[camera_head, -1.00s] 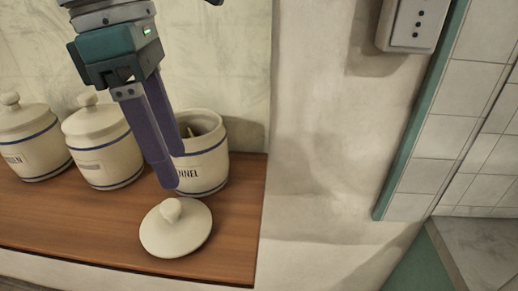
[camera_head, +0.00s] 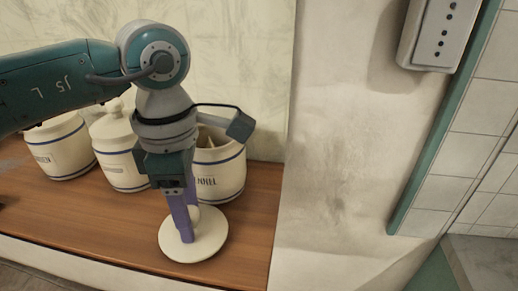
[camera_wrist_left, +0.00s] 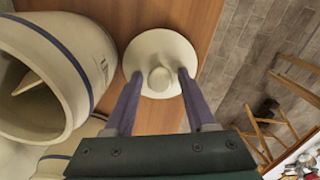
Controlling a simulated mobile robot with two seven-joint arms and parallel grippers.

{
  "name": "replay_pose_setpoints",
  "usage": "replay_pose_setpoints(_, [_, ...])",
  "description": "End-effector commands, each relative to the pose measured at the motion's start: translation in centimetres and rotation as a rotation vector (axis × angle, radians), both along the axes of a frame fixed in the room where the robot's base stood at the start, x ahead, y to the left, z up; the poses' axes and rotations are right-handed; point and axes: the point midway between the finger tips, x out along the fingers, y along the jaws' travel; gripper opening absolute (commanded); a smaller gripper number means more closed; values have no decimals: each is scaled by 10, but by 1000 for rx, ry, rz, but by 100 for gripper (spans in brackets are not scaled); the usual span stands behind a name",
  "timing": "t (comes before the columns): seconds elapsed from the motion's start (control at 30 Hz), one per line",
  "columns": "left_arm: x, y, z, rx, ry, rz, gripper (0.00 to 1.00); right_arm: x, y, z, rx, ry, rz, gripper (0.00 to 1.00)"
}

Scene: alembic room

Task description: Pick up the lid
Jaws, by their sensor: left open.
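The cream lid (camera_head: 205,246) lies flat on the wooden shelf, close to its front edge. Its round knob is partly hidden by my fingers in the head view. In the left wrist view the lid (camera_wrist_left: 160,45) shows with its knob between the two purple fingers. My left gripper (camera_head: 187,232) points down over the lid; it is open, with fingers on either side of the knob and a gap around it. In the wrist view the left gripper (camera_wrist_left: 160,76) shows the same. My right gripper is not in view.
An open jar (camera_head: 222,175) with a blue band stands just behind the lid; in the wrist view the open jar (camera_wrist_left: 55,70) is at left. Lidded jars (camera_head: 60,150) stand further left. A wall with a switch box (camera_head: 433,35) is at right. The shelf (camera_head: 258,215) is clear right of the lid.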

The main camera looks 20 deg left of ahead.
Motion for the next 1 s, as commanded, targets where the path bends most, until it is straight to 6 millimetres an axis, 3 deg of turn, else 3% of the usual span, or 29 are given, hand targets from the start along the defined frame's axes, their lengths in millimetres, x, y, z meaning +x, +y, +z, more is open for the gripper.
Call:
replay_pose_setpoints(0.13, [0, 0, 0, 0, 0, 0, 55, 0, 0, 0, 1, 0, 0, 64])
replay_pose_setpoints(0.6, [0, 0, 0, 0, 0, 0, 2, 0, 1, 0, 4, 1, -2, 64])
replay_pose_setpoints(1.0, [0, 0, 1, -1, 0, 0, 0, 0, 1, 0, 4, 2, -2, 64])
